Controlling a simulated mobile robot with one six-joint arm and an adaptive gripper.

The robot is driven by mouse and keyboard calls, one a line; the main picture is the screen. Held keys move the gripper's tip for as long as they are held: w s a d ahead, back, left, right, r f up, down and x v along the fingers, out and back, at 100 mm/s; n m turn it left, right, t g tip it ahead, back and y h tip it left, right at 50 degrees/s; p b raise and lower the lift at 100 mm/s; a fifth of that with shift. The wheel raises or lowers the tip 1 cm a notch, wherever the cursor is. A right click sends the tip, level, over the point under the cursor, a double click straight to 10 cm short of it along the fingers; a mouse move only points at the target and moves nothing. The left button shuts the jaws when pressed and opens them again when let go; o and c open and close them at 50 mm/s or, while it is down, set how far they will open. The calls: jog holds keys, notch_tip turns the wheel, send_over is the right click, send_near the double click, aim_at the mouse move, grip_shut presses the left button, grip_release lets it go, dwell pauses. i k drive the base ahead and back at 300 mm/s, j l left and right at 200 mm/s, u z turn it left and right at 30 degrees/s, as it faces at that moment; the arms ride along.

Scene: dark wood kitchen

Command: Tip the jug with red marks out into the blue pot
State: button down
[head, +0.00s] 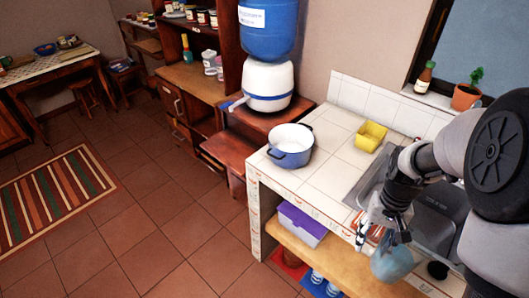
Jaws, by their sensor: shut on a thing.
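The blue pot (290,153) stands upright on the white tiled counter near its left end. It has a white inside, a pale rim and two dark handles. My gripper (388,236) is at the counter's front edge by the sink, to the right of and nearer than the pot. It is shut on a rounded blue-grey thing (393,263), which hangs below it in front of the counter. This may be the jug, but I cannot make out red marks on it. An orange-red patch shows beside the fingers; I cannot tell what it belongs to.
A yellow container (370,136) stands behind the pot to the right. The metal sink (437,222) lies partly behind my arm. A sauce bottle (424,78) and a potted plant (466,96) stand on the sill. A purple box (301,222) is on the shelf below. The counter between pot and sink is clear.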

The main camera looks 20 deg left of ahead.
aim_at(290, 144)
jog(key=l+u, duration=0.3)
jog(key=u, duration=0.2)
jog(key=l+u, duration=0.3)
jog(key=u, duration=0.15)
jog(key=i+l, duration=0.05)
